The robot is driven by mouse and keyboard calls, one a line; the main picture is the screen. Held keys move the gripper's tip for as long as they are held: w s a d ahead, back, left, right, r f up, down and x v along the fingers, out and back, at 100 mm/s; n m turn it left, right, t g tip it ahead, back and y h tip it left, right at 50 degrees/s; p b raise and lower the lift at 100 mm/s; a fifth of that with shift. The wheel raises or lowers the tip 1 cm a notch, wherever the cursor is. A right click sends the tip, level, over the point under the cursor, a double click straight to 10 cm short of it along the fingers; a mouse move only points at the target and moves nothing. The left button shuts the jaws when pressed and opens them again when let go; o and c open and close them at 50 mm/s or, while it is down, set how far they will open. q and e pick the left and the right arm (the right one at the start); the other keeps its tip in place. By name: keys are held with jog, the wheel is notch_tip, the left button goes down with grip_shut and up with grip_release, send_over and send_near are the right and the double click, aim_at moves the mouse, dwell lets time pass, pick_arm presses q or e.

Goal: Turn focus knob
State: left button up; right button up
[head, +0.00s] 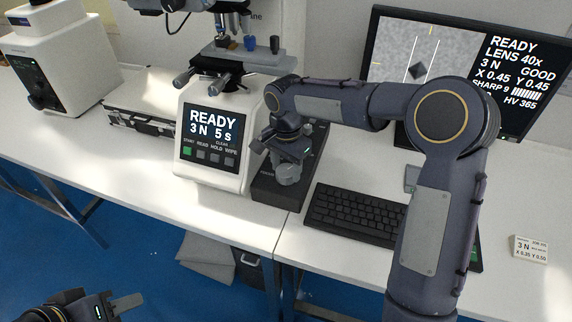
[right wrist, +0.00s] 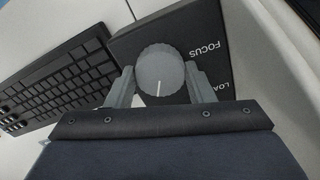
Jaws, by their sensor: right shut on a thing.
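The focus knob (right wrist: 160,72) is a round grey knob with a white mark line, on a black control box (head: 268,188) marked FOCUS. The knob (head: 288,172) also shows in the head view, under my right gripper. My right gripper (right wrist: 152,82) is shut on the knob, one finger on each side of it. In the head view my right gripper (head: 284,158) points down at the box. My left gripper (head: 122,304) is at the bottom left over the floor, away from the knob; its jaw opening is not clear.
The hardness tester (head: 205,150) reads READY, 3 N 5 s. The monitor (head: 515,100) reads READY, GOOD, SHARP 9, HV 365. A keyboard (head: 355,212) lies right of the box. A small card (head: 530,249) lies at the right. A case (head: 145,108) lies at the left.

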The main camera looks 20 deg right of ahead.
jog(key=n+p, duration=0.1)
jog(key=n, duration=0.3)
jog(key=shift+r, duration=0.15)
jog(key=n+p, duration=0.1)
jog(key=n, duration=0.4)
jog(key=shift+d+n+p, duration=0.1)
jog(key=shift+n+p, duration=0.2)
jog(key=shift+n, duration=0.1)
jog(key=n+p, duration=0.1)
jog(key=n, duration=0.3)
jog(key=shift+n, duration=0.3)
jog(key=n+p, duration=0.1)
jog(key=n, duration=0.3)
jog(key=shift+n, duration=0.3)
jog(key=n+p, duration=0.1)
jog(key=n, duration=0.3)
jog(key=n+p, duration=0.1)
jog(key=n, duration=0.4)
jog(key=n+p, duration=0.2)
jog(key=n, duration=0.3)
jog(key=shift+w, duration=0.1)
jog(key=shift+n+p, duration=0.6)
jog(key=shift+n, duration=1.6)
